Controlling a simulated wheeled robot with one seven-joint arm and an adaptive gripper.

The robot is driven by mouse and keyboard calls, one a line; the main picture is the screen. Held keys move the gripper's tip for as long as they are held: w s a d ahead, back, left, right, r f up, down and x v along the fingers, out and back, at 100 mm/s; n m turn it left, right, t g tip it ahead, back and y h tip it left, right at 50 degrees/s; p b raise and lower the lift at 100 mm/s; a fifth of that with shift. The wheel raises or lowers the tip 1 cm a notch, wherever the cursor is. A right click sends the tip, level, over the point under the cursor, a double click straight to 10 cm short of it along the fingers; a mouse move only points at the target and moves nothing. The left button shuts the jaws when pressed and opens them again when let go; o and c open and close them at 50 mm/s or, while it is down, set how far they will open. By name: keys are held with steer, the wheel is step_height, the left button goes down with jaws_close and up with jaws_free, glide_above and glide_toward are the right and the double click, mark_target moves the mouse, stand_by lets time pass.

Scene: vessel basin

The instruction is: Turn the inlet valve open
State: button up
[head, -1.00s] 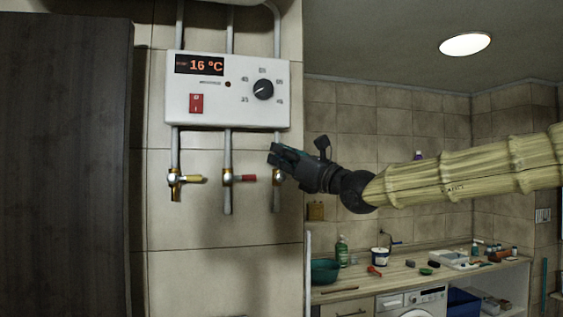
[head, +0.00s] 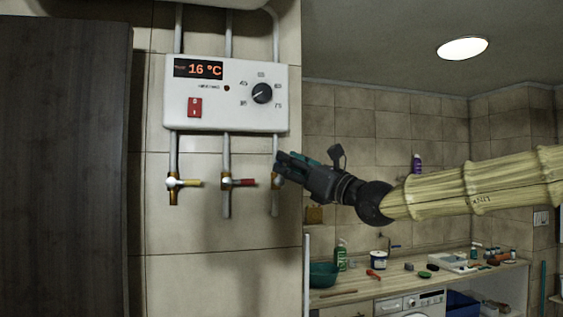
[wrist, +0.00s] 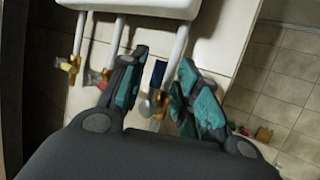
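Three pipes with valves hang below the white heater box (head: 226,93). The left valve has a yellow handle (head: 190,184) and the middle one a red handle (head: 243,183); both point right. The right valve, with a dark blue handle (wrist: 158,74) and brass body (wrist: 155,104), is mostly hidden behind my gripper (head: 279,167) in the head view. In the wrist view, my gripper (wrist: 163,58) is open, its teal fingers spread either side of the blue handle with gaps showing. I cannot tell whether a finger touches it. No label shows which valve is the inlet.
The heater display reads 16 °C, with a red switch (head: 195,107) and a black knob (head: 262,93). A dark cabinet (head: 65,170) stands at the left. A counter (head: 345,292) with bottles and small items lies below right. The tiled wall below the pipes is clear.

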steer(key=v, duration=0.8)
steer(key=shift+s+d+f, duration=0.1)
steer(key=shift+d, duration=0.05)
